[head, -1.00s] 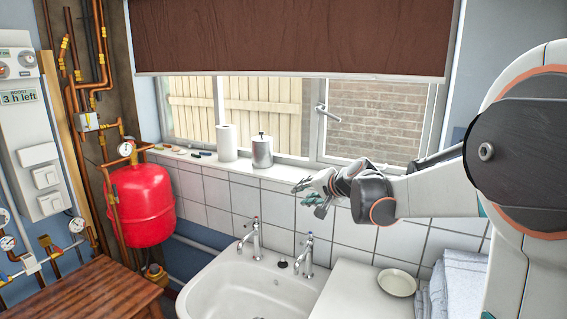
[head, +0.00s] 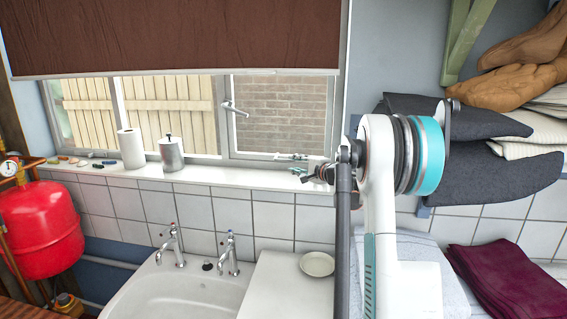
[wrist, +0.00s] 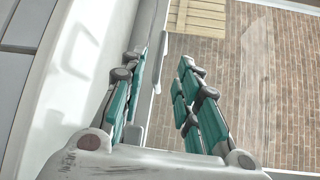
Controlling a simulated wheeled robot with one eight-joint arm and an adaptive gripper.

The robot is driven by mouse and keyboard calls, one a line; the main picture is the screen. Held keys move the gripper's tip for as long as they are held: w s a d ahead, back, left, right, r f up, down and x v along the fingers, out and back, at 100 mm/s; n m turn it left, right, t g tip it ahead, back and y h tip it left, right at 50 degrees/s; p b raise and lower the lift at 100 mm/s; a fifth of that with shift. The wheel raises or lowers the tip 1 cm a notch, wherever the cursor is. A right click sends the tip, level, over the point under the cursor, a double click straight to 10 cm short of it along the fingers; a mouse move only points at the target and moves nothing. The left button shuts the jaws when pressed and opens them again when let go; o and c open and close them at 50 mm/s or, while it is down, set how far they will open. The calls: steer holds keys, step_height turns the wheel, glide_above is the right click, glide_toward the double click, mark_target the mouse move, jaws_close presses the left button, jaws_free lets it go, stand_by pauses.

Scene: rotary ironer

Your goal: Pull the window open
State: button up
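The window (head: 279,112) is a grey-framed pane with a brick wall behind the glass. It looks shut. Its pale lever handle (head: 234,109) is on the left upright of the frame. My gripper (head: 292,165) is over the sill, low in front of the pane, to the right of and below the handle. In the wrist view my gripper (wrist: 162,68) is open, its teal-padded fingers apart and nothing clearly held. A pale frame bar (wrist: 149,45) runs behind the left finger, and the glass (wrist: 250,80) lies beyond the right finger. I cannot tell whether a finger touches the frame.
On the sill (head: 222,175) stand a white roll (head: 131,148) and a metal canister (head: 171,154). A brown blind (head: 180,38) hangs over the window top. Below are the sink (head: 170,290) and a small dish (head: 317,264). Folded dark textiles (head: 490,185) are at the right.

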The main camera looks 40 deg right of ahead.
mark_target(283, 160)
steer(key=w, duration=0.3)
steer(key=w+f, duration=0.1)
steer(key=w, duration=0.5)
steer(key=shift+d+f+b, duration=0.15)
steer(key=shift+d+b, duration=0.1)
steer(key=shift+b, duration=0.15)
jaws_close()
